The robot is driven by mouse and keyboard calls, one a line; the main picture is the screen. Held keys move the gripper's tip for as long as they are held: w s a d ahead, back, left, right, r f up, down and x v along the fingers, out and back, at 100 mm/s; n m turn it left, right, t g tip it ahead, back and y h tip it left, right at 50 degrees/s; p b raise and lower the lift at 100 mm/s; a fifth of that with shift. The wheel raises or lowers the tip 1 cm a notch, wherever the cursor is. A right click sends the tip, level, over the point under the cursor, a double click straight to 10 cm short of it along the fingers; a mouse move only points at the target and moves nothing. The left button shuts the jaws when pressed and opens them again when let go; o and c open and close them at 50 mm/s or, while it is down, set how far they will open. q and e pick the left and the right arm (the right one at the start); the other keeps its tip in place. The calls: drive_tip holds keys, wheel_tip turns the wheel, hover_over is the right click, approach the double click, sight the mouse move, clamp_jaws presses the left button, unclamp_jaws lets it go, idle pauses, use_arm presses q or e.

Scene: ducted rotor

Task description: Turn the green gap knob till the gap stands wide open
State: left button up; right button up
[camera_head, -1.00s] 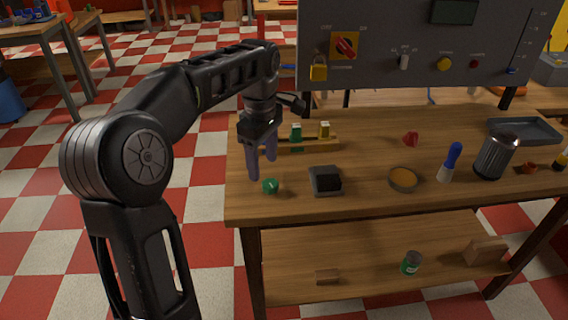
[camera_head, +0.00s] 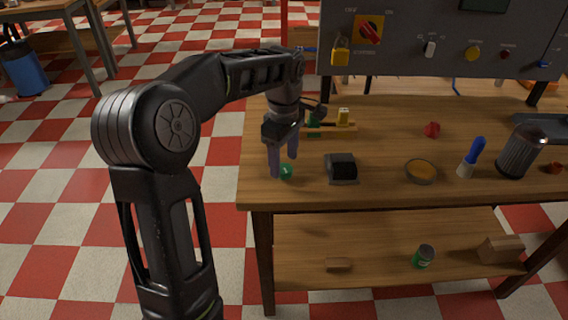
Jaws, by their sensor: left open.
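The green knob (camera_head: 287,171) sits on the workbench top near its front left corner. It has a light mark on its top. My left gripper (camera_head: 283,172) points down at the knob with its jaws apart, one finger on the left side and the other at the back right. The fingertips are at about the knob's height; I cannot tell if they touch it. No gap that the knob sets can be made out. My right gripper is not in view.
A black block-like device (camera_head: 341,168) stands right of the knob. Farther right are an amber dish (camera_head: 421,171), a blue-handled brush (camera_head: 472,157) and a dark ribbed canister (camera_head: 521,152). A wooden rack (camera_head: 340,128) with green and yellow pieces stands behind the gripper. A grey control panel (camera_head: 440,50) rises at the back.

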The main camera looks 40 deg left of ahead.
use_arm(q)
drive_tip(key=shift+f, duration=1)
drive_tip(key=shift+c, duration=0.3)
clamp_jaws()
